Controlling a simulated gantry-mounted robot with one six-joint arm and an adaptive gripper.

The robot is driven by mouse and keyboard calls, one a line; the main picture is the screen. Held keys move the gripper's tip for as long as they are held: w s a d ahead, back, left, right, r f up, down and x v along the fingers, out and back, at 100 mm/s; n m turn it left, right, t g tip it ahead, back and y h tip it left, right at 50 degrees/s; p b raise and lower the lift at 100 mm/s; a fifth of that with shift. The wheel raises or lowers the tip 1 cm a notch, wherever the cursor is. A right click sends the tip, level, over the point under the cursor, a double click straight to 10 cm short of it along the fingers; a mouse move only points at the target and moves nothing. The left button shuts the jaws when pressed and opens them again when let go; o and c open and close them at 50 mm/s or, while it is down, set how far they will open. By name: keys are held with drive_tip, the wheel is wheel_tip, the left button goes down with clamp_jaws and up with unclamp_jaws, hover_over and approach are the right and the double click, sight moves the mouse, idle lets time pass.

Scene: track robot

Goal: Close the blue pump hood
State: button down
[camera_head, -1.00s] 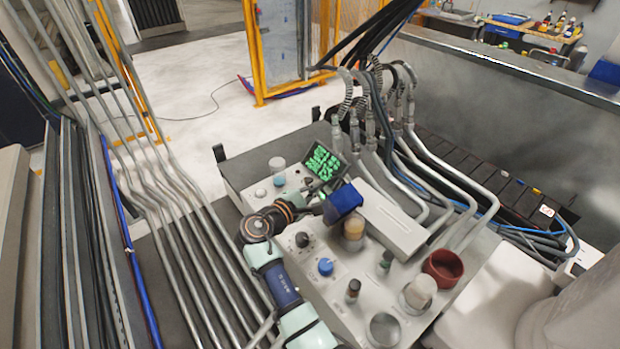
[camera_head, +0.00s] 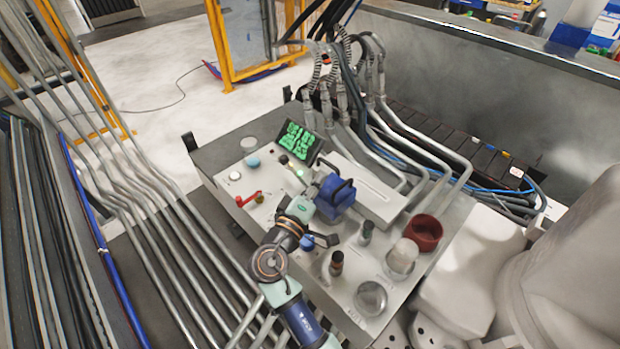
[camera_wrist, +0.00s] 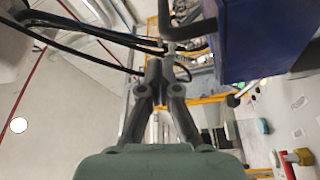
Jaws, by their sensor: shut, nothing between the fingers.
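The blue pump hood (camera_head: 336,197) sits on the pale machine panel in the head view. It looks turned down over the spot where an amber-topped cup stood, with its dark handle (camera_head: 341,188) on top. I cannot tell whether it is fully seated. In the wrist view the hood (camera_wrist: 260,38) fills the upper right, and a dark bar, likely its handle (camera_wrist: 193,36), lies just beyond the fingertips. My gripper (camera_wrist: 164,68) is shut and empty, close to the hood's left side. Whether it touches the hood is unclear.
A red lever (camera_head: 247,198), a blue knob (camera_head: 308,242), dark knobs and a red cup (camera_head: 425,232) rise from the panel. Metal pipes and hoses run behind; parallel pipes run along the left.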

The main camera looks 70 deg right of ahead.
sight(327, 201)
drive_tip(key=shift+s+a+f, duration=0.2)
drive_tip(key=shift+s, duration=0.25)
drive_tip(key=shift+s+a+f, duration=0.2)
drive_tip(key=shift+s, duration=0.25)
drive_tip(key=shift+s+a+f, duration=0.2)
drive_tip(key=shift+s+f, duration=0.05)
drive_tip(key=shift+s, duration=0.2)
drive_tip(key=w+d+r, duration=0.1)
drive_tip(key=w+r, duration=0.2)
drive_tip(key=w+a+f+p, duration=0.1)
drive_tip(key=a+f, duration=0.1)
drive_tip(key=a, duration=0.7)
drive_tip(key=shift+w+a+f+p, duration=0.2)
drive_tip(key=shift+f+p, duration=0.05)
drive_tip(key=shift+p, duration=0.15)
